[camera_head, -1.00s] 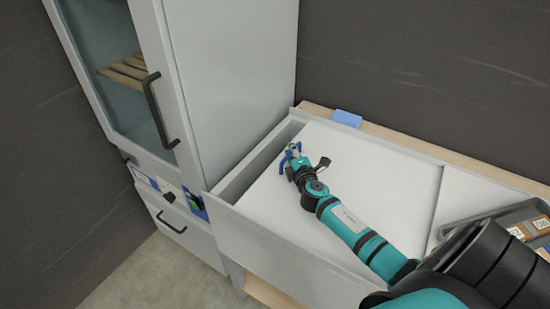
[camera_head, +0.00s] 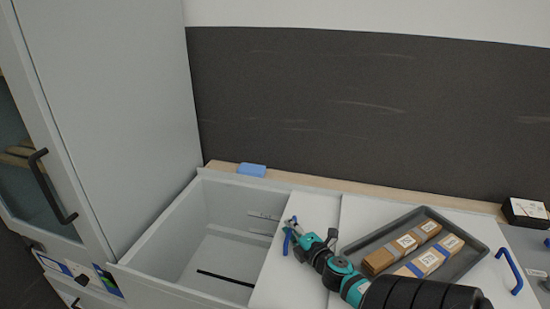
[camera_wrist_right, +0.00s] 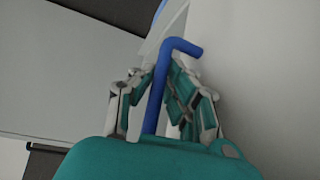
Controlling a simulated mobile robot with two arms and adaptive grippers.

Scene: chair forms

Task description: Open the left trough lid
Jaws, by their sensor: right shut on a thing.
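The left trough lid (camera_head: 276,277) is a white panel with a blue handle (camera_head: 287,242). It stands slid toward the right, and the left trough (camera_head: 213,250) is open over a wide gap, its inside walls and floor showing. My right gripper (camera_head: 291,228) is shut on the blue handle. In the right wrist view, the blue handle (camera_wrist_right: 155,100) rises between the fingers of my right gripper (camera_wrist_right: 163,90). The lid's right part is hidden by my arm. My left gripper is not in view.
The right trough lid (camera_head: 355,215) bears a grey tray (camera_head: 468,243) with wrapped brown packages (camera_head: 392,255) and has its own blue handle (camera_head: 512,270). A blue block (camera_head: 251,170) lies on the wooden ledge behind. A tall grey cabinet (camera_head: 110,110) stands at the left.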

